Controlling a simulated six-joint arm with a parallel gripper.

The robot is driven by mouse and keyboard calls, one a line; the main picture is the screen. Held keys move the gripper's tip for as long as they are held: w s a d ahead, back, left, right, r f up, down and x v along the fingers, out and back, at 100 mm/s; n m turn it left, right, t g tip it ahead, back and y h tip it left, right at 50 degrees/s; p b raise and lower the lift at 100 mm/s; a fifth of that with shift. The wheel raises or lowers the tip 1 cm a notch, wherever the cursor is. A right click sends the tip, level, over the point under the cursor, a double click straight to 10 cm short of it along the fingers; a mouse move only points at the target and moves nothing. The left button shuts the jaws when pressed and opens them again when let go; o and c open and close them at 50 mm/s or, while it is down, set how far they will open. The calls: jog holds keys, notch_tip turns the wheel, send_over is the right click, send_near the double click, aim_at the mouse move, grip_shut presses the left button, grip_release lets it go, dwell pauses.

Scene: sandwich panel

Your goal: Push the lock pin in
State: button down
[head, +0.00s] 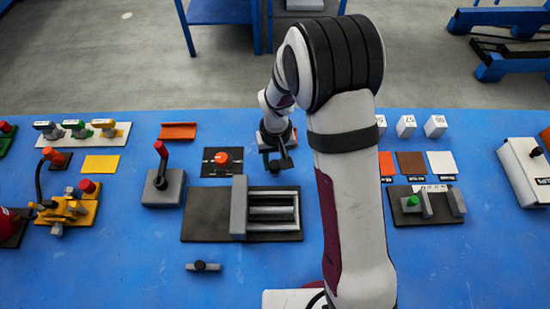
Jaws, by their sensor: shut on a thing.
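My gripper (279,163) is in the middle of the table, pointing down, just behind the dark base plate. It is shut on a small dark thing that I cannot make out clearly. The plate (208,215) carries an upright grey block (239,207) and several grey rails (272,213). I cannot tell for sure which part is the lock pin. A small grey bar with a dark knob (200,266) lies in front of the plate. A green-topped peg (413,201) stands on a fixture (440,216) with grey blocks at right.
A red-handled lever box (163,187) stands left of the plate. A dark pad with an orange-red knob (222,161) is near the gripper. A yellow fixture (66,209) is at far left, a white box (524,170) at far right. The blue table (130,275) is clear at front left.

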aim_at(276, 165)
jog(key=c, duration=0.5)
grip_release()
notch_tip(276, 165, up, 16)
jog(key=shift+f, duration=0.15)
jog(key=shift+s+d, duration=0.1)
jog(key=shift+d, duration=0.05)
jog(key=s+d+r+m, duration=0.1)
jog(key=s+d+m, duration=0.1)
jog(key=s, duration=0.5)
jog(key=s+d+r+m+y, duration=0.1)
jog(key=s+d+m, duration=0.1)
jog(key=s, duration=0.6)
jog(key=s+d+r+m, duration=0.1)
jog(key=s+m, duration=0.2)
jog(key=s, duration=0.5)
jog(key=shift+s+d+r+y, duration=0.25)
jog(key=shift+d+y, duration=0.05)
jog(key=shift+d, duration=0.1)
